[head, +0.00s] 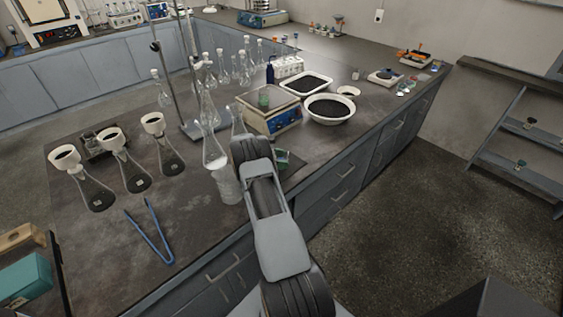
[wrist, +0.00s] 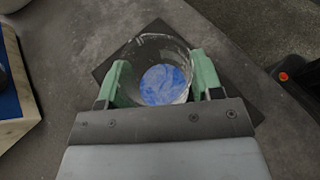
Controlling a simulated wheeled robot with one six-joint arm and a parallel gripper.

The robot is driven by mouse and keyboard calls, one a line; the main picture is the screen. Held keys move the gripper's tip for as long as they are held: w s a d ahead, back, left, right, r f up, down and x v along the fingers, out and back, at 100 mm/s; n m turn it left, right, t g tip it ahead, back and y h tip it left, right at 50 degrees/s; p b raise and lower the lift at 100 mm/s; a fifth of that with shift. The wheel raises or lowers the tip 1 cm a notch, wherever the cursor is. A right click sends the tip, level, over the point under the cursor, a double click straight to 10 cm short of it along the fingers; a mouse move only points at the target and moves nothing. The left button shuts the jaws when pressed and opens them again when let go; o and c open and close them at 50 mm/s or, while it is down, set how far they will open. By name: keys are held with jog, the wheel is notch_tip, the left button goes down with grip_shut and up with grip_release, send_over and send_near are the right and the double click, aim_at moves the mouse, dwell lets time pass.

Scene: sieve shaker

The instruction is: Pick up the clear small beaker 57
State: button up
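A clear small beaker (wrist: 162,50) with a blue patch at its bottom is in the wrist view. It is between the two green fingers of my gripper (wrist: 160,78), one on each side. No gap shows between the fingers and its walls, so my gripper looks shut on it. I cannot tell whether its base touches the dark square mat (wrist: 243,103) beneath. In the head view my arm hides most of this spot; only a green part of my gripper (head: 282,157) shows beside the arm. I cannot read a number on the beaker.
A balance (head: 270,120) stands just behind my gripper. A clear flask (head: 213,150) and a larger clear beaker (head: 228,186) stand close left of my arm. Blue tongs (head: 152,233) lie at the front left. The bench edge is close on the right.

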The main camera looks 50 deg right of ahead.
jog(key=c, duration=0.6)
jog(key=shift+r, duration=0.15)
jog(key=shift+r+b, duration=0.45)
jog(key=shift+r, duration=0.55)
jog(key=s+a+r+p, duration=0.1)
jog(key=s+a+r, duration=0.1)
jog(key=a+r, duration=0.2)
jog(key=s+a+r, duration=0.3)
jog(key=a+r, duration=0.1)
jog(key=r, duration=0.2)
jog(key=s+a+r+p, duration=0.1)
jog(key=s+a+r, duration=0.1)
jog(key=a+r, duration=0.2)
jog(key=shift+s+r+p, duration=0.15)
jog(key=shift+r+p, duration=0.2)
jog(key=shift+r, duration=0.55)
